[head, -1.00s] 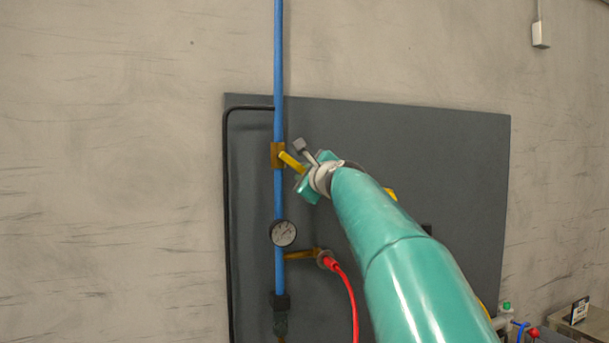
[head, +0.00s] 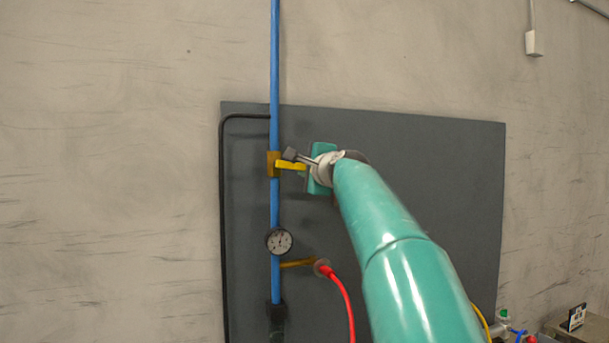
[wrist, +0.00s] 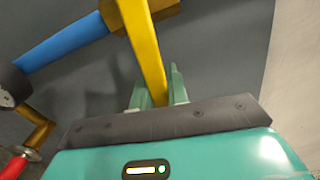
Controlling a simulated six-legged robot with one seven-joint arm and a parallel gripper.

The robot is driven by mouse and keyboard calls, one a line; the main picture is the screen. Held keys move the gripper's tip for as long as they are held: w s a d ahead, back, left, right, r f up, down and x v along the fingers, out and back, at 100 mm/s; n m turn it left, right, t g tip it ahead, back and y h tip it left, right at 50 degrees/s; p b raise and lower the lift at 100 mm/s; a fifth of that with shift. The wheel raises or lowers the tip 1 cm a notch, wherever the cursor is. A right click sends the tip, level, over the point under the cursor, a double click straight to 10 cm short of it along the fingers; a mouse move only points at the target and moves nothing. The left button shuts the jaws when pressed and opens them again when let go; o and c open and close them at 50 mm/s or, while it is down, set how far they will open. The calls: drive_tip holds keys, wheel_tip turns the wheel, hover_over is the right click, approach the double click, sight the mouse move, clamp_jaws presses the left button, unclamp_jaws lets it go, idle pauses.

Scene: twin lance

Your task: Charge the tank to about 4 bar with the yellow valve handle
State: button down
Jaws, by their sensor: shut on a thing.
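The yellow valve handle (head: 291,165) sticks out to the right from a brass valve body (head: 273,164) on the blue vertical pipe (head: 275,70) in the head view. It lies about level, tipped slightly down to the right. My gripper (head: 305,168) is at its outer end. In the wrist view the handle (wrist: 143,45) runs down between the two green fingers (wrist: 160,92), which are shut on it. The round gauge (head: 279,241) sits on the pipe below the valve; its needle is too small to read. The tank is not identifiable.
A dark grey panel (head: 420,170) stands behind the pipe. A brass branch (head: 298,263) with a red hose (head: 342,295) leaves the pipe below the gauge. A black tube (head: 224,220) runs down the left. A cluttered bench (head: 560,325) is at lower right.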

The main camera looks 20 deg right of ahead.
drive_tip(key=shift+r+n, duration=0.55)
drive_tip(key=shift+n, duration=0.25)
drive_tip(key=c, duration=1.4)
unclamp_jaws()
drive_tip(key=shift+o, duration=0.2)
drive_tip(key=shift+s, duration=0.1)
drive_tip(key=s, duration=1.3)
drive_tip(key=shift+s, duration=0.3)
